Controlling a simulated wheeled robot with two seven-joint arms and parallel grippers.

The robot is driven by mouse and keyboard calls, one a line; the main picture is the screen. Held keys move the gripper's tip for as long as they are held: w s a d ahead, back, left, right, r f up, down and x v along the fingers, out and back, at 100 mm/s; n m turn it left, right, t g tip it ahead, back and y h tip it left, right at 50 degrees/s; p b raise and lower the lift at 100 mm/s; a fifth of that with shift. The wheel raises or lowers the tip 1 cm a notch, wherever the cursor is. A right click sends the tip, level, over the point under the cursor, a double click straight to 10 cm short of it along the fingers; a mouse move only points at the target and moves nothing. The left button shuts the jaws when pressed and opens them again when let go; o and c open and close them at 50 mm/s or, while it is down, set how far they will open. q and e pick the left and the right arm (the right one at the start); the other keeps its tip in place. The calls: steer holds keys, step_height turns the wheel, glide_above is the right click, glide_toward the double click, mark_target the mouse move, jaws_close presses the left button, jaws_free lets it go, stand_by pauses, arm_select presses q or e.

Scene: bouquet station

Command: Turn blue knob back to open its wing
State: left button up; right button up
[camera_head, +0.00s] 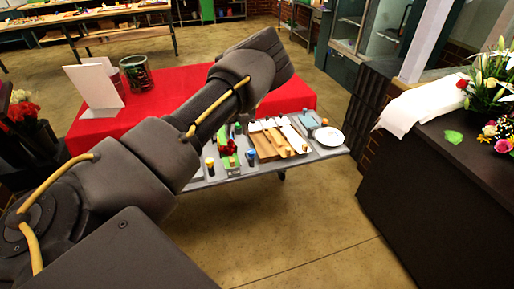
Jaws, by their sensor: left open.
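A small blue-topped knob (250,153) stands near the front of the grey work board (320,153), right of a green block with red on it (231,160). I cannot make out its wing or how far it is turned. My left arm comes in from the left and reaches over the red table. Its dark far end (268,58) is above and behind the board in the picture, well apart from the knob. The fingertips are hidden behind it. My right gripper is not in view.
A yellow-topped knob (209,163) is at the board's left. Wooden and white strips (268,140) and a white plate (328,136) are to the right. A red cloth-covered table (185,88) is behind. A dark counter (440,180) with flowers stands right, with bare floor between.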

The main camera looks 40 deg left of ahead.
arm_select(q)
steer(key=r+h, duration=0.1)
steer(key=r, duration=0.1)
glide_above(251, 151)
step_height(251, 151, down, 10)
steer(key=p, duration=0.3)
steer(key=shift+w+r, duration=0.15)
steer(key=shift+r, duration=0.1)
steer(key=shift+d+f, duration=0.1)
steer(key=shift+f, duration=0.5)
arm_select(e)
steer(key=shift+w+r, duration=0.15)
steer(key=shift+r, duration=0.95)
arm_select(q)
steer(key=c, duration=1)
steer(key=shift+o, duration=0.2)
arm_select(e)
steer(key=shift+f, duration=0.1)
